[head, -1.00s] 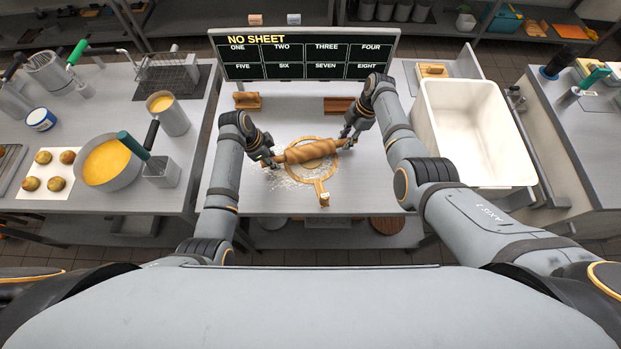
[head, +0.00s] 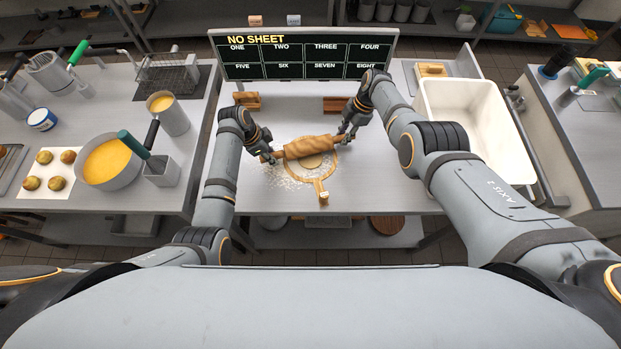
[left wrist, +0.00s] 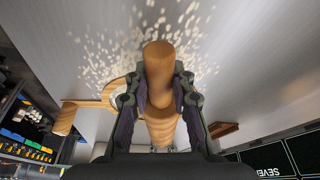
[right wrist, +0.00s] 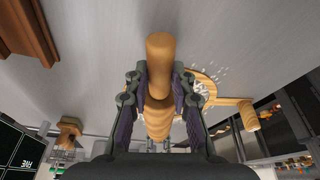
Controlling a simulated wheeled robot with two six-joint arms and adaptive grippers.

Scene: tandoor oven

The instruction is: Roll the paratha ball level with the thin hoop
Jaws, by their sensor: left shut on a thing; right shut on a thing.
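A wooden rolling pin (head: 311,147) lies across the far part of the thin wooden hoop (head: 322,185), slightly tilted in the head view. Part of a pale dough piece (head: 313,161) shows inside the hoop, just on the near side of the pin; the rest is hidden under it. My left gripper (head: 267,156) is shut on the pin's left handle, which also shows in the left wrist view (left wrist: 158,65). My right gripper (head: 345,134) is shut on the right handle, also in the right wrist view (right wrist: 159,55). The hoop's handle (head: 323,198) points toward me.
White flour (head: 283,178) is scattered left of the hoop. Two wooden blocks (head: 247,99) (head: 337,104) stand before the dark order board (head: 305,57). A white bin (head: 470,120) is at the right; pots, including one of yellow liquid (head: 108,162), are at the left.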

